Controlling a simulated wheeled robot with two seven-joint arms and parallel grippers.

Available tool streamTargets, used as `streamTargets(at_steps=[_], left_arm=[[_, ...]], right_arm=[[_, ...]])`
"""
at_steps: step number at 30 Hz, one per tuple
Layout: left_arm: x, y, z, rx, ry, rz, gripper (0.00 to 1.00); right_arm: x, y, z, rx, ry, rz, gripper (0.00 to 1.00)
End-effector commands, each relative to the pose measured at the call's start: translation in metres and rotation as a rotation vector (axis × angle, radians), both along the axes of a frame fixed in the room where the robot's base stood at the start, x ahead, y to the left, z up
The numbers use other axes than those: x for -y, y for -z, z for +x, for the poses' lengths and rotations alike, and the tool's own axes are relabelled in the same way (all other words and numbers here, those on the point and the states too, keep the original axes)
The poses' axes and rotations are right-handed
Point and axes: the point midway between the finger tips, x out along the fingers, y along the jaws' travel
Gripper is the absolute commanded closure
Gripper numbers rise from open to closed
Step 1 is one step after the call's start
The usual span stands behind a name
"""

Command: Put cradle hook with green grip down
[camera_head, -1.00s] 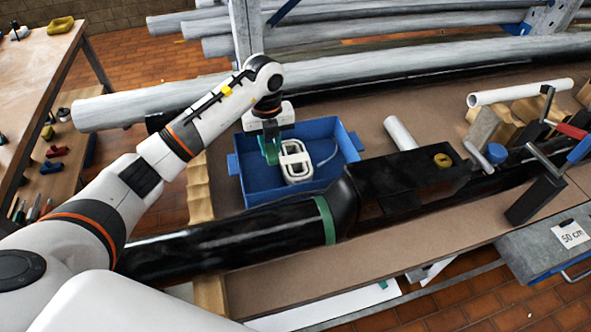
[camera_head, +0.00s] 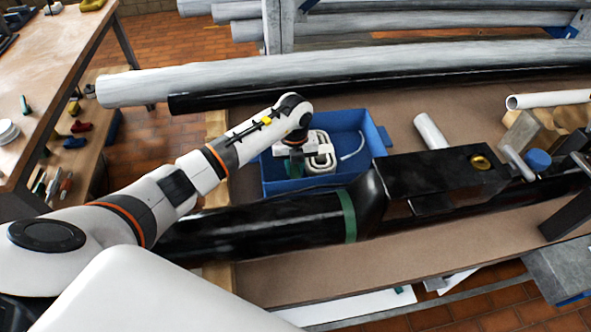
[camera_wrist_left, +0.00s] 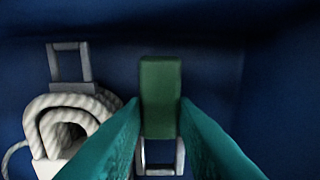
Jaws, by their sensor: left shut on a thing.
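The cradle hook's green grip (camera_wrist_left: 160,98) is between the two teal fingers of my left gripper (camera_wrist_left: 160,125) in the left wrist view. A pale metal frame shows below the grip, between the fingers. In the head view my left gripper (camera_head: 294,165) is down inside the blue bin (camera_head: 279,187), at its left part, and is shut on the hook. The hook itself is mostly hidden there by the wrist. I cannot tell whether the hook touches the bin floor. My right gripper is not in view.
A coiled white rope (camera_wrist_left: 75,125) with a metal buckle lies in the bin beside the hook; it also shows in the head view (camera_head: 321,152). A black mast with a green band (camera_head: 347,216) runs in front of the bin. Grey pipes (camera_head: 300,75) lie behind.

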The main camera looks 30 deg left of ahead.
Motion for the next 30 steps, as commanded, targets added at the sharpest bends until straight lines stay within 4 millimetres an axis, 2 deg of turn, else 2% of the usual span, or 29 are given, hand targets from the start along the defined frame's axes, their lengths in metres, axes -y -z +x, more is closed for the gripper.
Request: streamTargets(at_steps=[5, 16, 17, 18, 26, 30], left_arm=[[0.001, 0.024, -0.001, -0.003, -0.001, -0.001, 0.98], [0.000, 0.031, 0.000, -0.001, 0.000, 0.001, 0.98], [0.000, 0.030, 0.000, -0.001, 0.000, 0.001, 0.72], [0.000, 0.029, 0.000, -0.001, 0.000, 0.001, 0.66], [0.000, 0.029, 0.000, -0.001, 0.000, 0.000, 0.66], [0.000, 0.020, 0.001, 0.002, 0.000, 0.000, 0.66]], right_arm=[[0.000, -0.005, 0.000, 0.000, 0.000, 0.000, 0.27], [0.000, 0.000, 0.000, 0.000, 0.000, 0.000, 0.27], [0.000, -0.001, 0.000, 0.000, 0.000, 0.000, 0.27], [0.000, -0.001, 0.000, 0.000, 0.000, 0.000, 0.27], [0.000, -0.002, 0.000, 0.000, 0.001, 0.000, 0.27], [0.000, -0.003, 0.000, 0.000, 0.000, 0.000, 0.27]])
